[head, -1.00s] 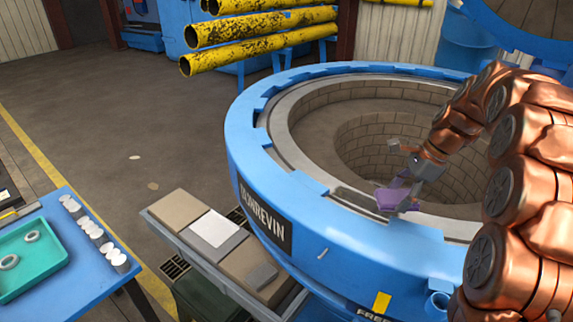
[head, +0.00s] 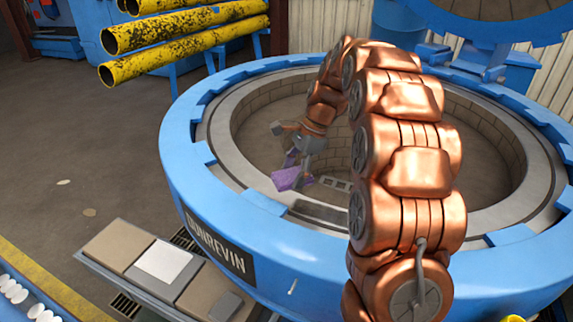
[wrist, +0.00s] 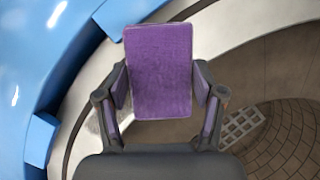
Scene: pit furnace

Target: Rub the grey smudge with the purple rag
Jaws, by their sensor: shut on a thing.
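The purple rag (head: 290,178) is in my gripper (head: 296,165), over the near left part of the furnace's pale inner ring. In the wrist view the rag (wrist: 158,72) spans upright between the two fingers of my gripper (wrist: 160,90), which are shut on it. I cannot tell whether the rag touches the ring. A faint grey patch (wrist: 94,120) shows on the pale ring left of the fingers in the wrist view. It may be the grey smudge, but it is partly hidden by the left finger.
The blue furnace rim (head: 178,160) surrounds the brick-lined pit (head: 480,130). A small grate (wrist: 240,125) lies right of my gripper. A low bench with flat slabs (head: 120,245) is at the front left.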

